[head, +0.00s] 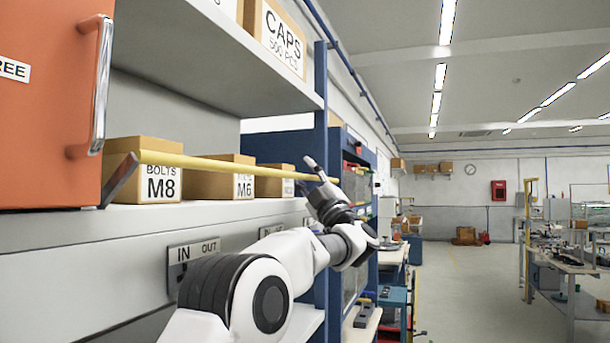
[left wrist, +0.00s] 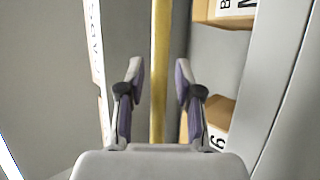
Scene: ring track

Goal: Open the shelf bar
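The shelf bar (head: 230,167) is a long yellow rod across the front of the shelf bay, just in front of the boxes. Its left end meets a dark, slanted bracket (head: 119,180) beside the orange door. My left gripper (head: 318,174) is at the bar's right end. In the left wrist view the bar (left wrist: 159,40) runs upright between the two fingers of the open left gripper (left wrist: 159,68), with a gap on each side. The bar's far-right end is partly hidden by the gripper. My right gripper is not in view.
Boxes marked M8 (head: 158,185) and M6 (head: 243,186) stand behind the bar on the lower shelf. A CAPS box (head: 281,38) sits on the upper shelf. The orange door (head: 45,120) with a metal handle is at left. Open floor (head: 460,290) lies to the right.

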